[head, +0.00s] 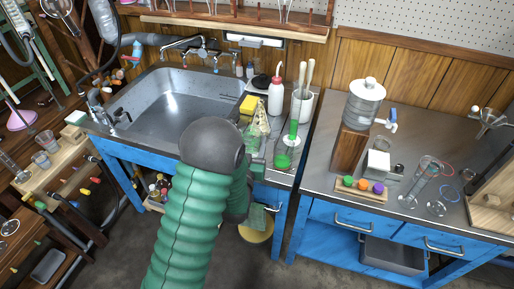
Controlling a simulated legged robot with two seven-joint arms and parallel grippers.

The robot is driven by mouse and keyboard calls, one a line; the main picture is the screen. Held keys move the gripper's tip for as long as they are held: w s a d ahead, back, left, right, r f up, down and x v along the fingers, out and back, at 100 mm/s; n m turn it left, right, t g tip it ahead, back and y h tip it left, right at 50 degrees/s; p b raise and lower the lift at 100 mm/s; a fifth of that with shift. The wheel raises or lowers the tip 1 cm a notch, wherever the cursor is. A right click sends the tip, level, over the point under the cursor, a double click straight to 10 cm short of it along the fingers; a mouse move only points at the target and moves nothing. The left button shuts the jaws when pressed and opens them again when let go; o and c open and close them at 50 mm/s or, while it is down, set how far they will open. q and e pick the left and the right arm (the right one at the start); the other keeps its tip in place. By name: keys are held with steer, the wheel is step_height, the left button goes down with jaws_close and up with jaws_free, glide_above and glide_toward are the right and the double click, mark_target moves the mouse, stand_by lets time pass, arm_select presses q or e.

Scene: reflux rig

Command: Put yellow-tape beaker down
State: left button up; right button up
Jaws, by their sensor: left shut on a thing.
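My left gripper (256,150) is at the right front of the sink, at the end of my green-sleeved arm, which hides much of it. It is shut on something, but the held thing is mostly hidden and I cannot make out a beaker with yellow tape. A clear, pale glass-like shape (263,119) shows just beyond the gripper. A yellow block (249,104) sits behind it on the counter by the sink. I cannot tell whether either belongs to the held thing. My right gripper is not in view.
The steel sink (160,108) lies left of the gripper. A green brush (292,132), a white bottle (276,95) and a white holder (302,106) crowd the counter to the right. The right bench bears a water jar (364,104), colored stoppers (363,185) and glassware (419,183).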

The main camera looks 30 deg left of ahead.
mark_target(255, 135)
arm_select(q)
steer(key=x, duration=0.4)
steer(key=shift+w+a+f, duration=0.1)
steer(key=shift+a+f, duration=0.05)
steer(key=shift+f, duration=0.25)
steer(key=shift+w+b, duration=0.3)
steer(key=shift+w, duration=0.05)
steer(key=f, duration=0.1)
steer(key=d+f+b, duration=0.1)
steer(key=f, duration=0.1)
steer(key=shift+d, duration=0.15)
steer(key=shift+a, duration=0.25)
steer(key=o, duration=1.5)
steer(key=shift+a+f, duration=0.1)
steer(key=shift+a, duration=0.1)
steer(key=shift+d, duration=0.15)
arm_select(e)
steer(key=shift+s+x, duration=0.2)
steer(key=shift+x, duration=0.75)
arm_select(q)
steer(key=shift+d, duration=0.1)
